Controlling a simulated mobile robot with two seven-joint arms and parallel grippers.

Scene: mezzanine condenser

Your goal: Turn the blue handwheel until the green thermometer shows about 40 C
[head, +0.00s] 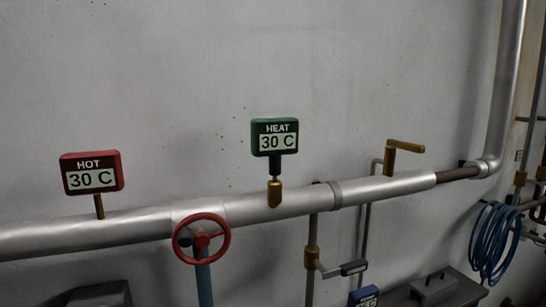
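The green thermometer (274,137), labelled HEAT, stands above the large silver pipe and reads 30 C. A brass fitting sits below it against the pipe. No blue handwheel shows in the head view. The one handwheel in sight is red (202,239), in front of the pipe to the lower left of the green thermometer, with a blue-grey stem below it. Neither of my grippers is in view.
A red thermometer (91,172) labelled HOT reads 30 C. A blue display (364,296) is cut off at the bottom edge. A brass lever (403,147), a small tagged lever (352,267), a grey box (448,287) and a blue hose coil (493,243) are on the right.

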